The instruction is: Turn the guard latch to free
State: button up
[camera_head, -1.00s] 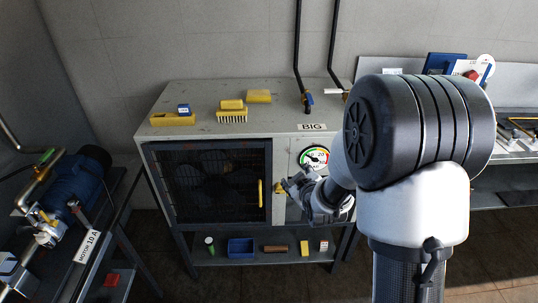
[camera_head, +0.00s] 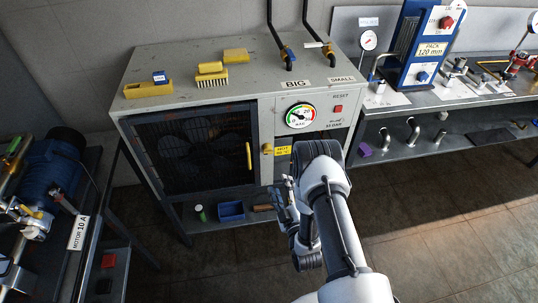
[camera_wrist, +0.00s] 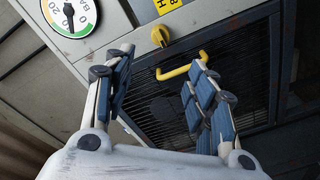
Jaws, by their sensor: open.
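The guard latch, a small yellow knob (camera_head: 267,149), sits on the cabinet front just right of the guard door. It also shows in the wrist view (camera_wrist: 160,36), above the gap between my fingers. The guard door (camera_head: 190,150) is a dark mesh panel in a frame and looks closed. Its yellow handle (camera_head: 249,156) stands beside the latch; in the wrist view the handle (camera_wrist: 183,68) lies beyond my fingertips, near the right one. My gripper (camera_wrist: 160,66) is open and empty, apart from the latch. In the head view my gripper (camera_head: 283,197) is below the latch.
The cabinet (camera_head: 165,65) carries yellow blocks and a brush on top. A pressure gauge (camera_head: 300,115), a yellow HOT label (camera_head: 283,151) and a red reset button (camera_head: 338,109) are near the latch. A blue bin (camera_head: 231,210) is on the shelf below. A motor bench stands left.

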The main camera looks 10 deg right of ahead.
aim_at(269, 153)
jog(key=w+b, duration=0.1)
jog(key=w, duration=0.4)
jog(key=w+a+b, duration=0.1)
jog(key=w+b, duration=0.1)
jog(key=w, duration=0.3)
jog(key=w+b, duration=0.1)
jog(key=w, duration=0.5)
jog(key=shift+w+a, duration=0.1)
jog(key=shift+a, duration=0.05)
jog(key=shift+c, duration=0.2)
jog(key=c, duration=1)
